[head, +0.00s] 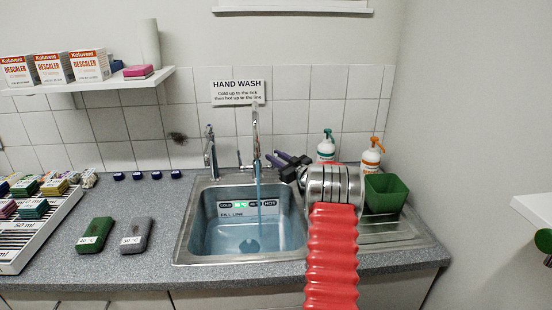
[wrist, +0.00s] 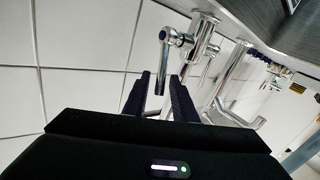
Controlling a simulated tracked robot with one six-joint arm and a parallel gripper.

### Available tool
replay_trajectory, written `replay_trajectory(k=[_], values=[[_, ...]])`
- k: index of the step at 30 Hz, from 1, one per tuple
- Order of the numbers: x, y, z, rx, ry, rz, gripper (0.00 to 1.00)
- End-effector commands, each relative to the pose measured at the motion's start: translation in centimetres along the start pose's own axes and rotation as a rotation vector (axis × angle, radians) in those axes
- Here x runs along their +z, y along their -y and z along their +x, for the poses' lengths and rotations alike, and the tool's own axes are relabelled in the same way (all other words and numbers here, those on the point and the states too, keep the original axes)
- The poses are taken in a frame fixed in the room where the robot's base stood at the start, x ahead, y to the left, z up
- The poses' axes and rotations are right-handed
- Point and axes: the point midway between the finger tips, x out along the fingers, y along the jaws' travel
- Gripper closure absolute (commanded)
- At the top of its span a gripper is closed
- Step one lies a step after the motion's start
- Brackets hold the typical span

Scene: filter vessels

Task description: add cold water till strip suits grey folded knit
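The steel sink (head: 183,250) holds blue-tinted water (head: 225,240), with its surface near the FILL LINE label. A thin stream (head: 258,190) runs from the middle tap (head: 255,130). The temperature strip (head: 250,204) reads COLD at left and HOT at right, with a lit green cell between; its number is too small to read surely. The grey folded knit (head: 136,236) lies left of the sink with a white tag. My gripper (head: 279,158) is open right of the tap. In the wrist view, a blue-marked lever (wrist: 161,65) shows between the fingertips (wrist: 160,78); contact is unclear.
A green folded knit (head: 95,234) lies beside the grey one. A second tap (head: 210,155) stands at the sink's left back. Two pump bottles (head: 371,155) and a green tub (head: 386,192) stand right. A HAND WASH sign (head: 238,92) hangs above.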

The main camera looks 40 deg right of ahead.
Motion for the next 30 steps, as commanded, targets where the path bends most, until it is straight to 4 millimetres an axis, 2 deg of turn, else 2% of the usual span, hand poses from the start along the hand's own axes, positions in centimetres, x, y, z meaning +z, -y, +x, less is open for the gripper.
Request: replay_trajectory(k=[2, 10, 25, 30], values=[[-0.01, 0.00, -0.01, 0.000, 0.000, 0.000, 0.81], [-0.02, 0.00, -0.02, 0.000, 0.000, 0.000, 1.00], [-0.03, 0.04, 0.00, -0.001, 0.000, 0.000, 1.00], [-0.22, 0.65, 0.53, -0.014, 0.009, 0.008, 1.00]])
